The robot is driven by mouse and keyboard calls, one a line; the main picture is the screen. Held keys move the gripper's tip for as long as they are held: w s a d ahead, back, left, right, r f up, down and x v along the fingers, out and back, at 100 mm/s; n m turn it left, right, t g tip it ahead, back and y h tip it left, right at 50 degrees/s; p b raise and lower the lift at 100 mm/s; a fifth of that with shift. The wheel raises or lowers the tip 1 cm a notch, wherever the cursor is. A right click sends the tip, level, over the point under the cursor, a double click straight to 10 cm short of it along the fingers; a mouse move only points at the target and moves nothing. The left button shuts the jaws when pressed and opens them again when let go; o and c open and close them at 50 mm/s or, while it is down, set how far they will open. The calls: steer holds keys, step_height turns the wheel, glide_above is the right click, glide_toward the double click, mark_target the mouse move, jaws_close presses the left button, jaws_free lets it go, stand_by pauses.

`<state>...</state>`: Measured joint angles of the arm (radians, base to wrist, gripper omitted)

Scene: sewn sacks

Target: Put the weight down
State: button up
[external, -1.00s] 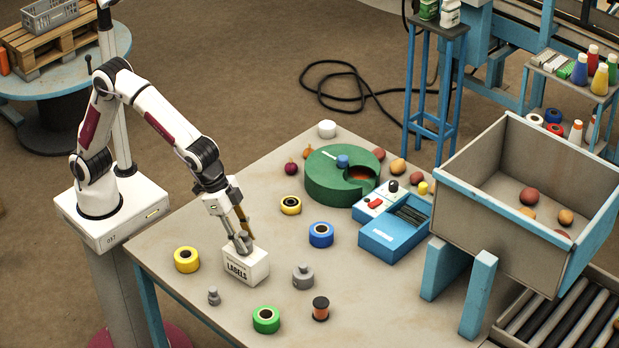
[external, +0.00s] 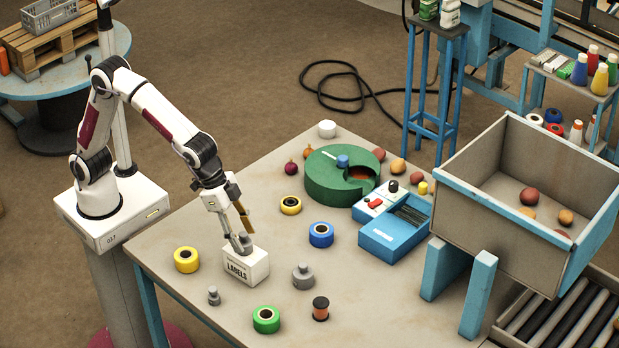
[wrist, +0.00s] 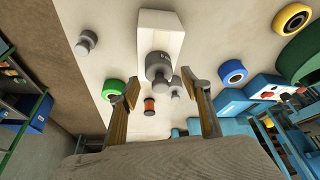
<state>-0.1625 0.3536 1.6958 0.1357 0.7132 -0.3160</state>
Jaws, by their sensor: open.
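A grey weight (external: 243,242) stands on top of the white LABELS box (external: 247,266) near the table's front left. My gripper (external: 238,228) is just above this weight. In the wrist view the open fingers (wrist: 160,85) are spread wide, with the weight (wrist: 158,67) between and slightly beyond their tips, upright on the white box (wrist: 160,32). I see a gap at each side of it. A larger grey weight (external: 303,276) and a small grey weight (external: 214,296) stand on the table on either side of the box.
Yellow tape rolls (external: 187,260), a blue roll (external: 321,235), a green roll (external: 266,319) and a dark spool (external: 320,308) surround the box. A green round holder (external: 322,180) and a blue device (external: 397,232) stand farther back. Bare table lies toward the right front.

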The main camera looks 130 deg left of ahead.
steer(key=v, duration=1.1)
steer(key=shift+s, duration=0.1)
stand_by(0.5)
steer(key=s+d+r+m+h, duration=0.1)
steer(key=s+d, duration=0.2)
steer(key=s, duration=0.5)
steer(key=s+d+r+m, duration=0.1)
steer(key=s+d+r, duration=0.15)
steer(key=s, duration=0.55)
steer(key=s+d+f+m, duration=0.1)
steer(key=s+d+f, duration=0.1)
steer(key=s, duration=0.5)
steer(key=s+d+f+m+t, duration=0.1)
steer(key=s+f, duration=0.3)
steer(key=s, duration=0.4)
steer(key=shift+d+f+m+h, duration=0.3)
steer(key=shift+d+f+h, duration=0.1)
steer(key=shift+d, duration=0.4)
steer(key=shift+s, duration=0.1)
stand_by(2.3)
